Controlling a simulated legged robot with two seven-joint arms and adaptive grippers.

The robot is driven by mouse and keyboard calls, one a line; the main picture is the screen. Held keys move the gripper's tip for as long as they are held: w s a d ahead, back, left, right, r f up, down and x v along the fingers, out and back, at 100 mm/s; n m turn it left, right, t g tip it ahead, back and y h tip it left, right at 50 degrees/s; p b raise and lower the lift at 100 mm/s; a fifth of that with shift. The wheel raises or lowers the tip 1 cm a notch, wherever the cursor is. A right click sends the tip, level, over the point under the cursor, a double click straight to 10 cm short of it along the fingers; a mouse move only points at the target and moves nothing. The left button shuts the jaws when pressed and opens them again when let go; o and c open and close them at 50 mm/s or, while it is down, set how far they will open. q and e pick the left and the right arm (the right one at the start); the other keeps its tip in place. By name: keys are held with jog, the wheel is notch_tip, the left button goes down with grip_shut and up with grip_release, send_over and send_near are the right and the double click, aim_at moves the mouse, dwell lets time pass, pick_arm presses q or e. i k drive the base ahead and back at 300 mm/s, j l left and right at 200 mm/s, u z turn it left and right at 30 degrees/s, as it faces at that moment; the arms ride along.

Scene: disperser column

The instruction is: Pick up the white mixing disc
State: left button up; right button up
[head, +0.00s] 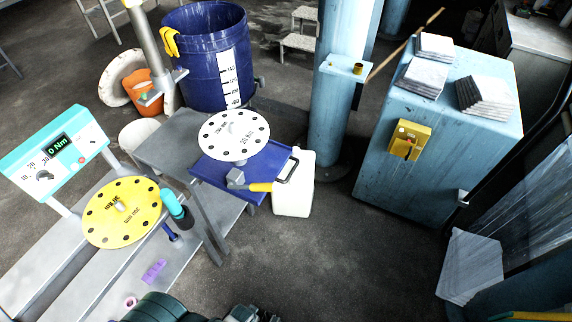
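The white mixing disc (233,133) is a round plate with dark holes around its rim and black print on its face. It sits above a blue tray-like surface (217,178), with a short grey hub just below it. A second disc (122,212), yellow with dark holes, is to its left, in front of the teal control panel. Nothing is touching the white disc from above. Dark green and grey mechanical parts, seemingly mine, show at the bottom edge. I see no gripper fingers of either arm.
A blue barrel (207,85) stands behind the white disc, and a white canister (294,185) is close on its right. A yellow-handled tool (250,186) lies in front. A light-blue column (340,110) and cabinet (440,140) stand right. The floor at centre front is clear.

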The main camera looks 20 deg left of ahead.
aim_at(235, 135)
jog(key=u, duration=1.25)
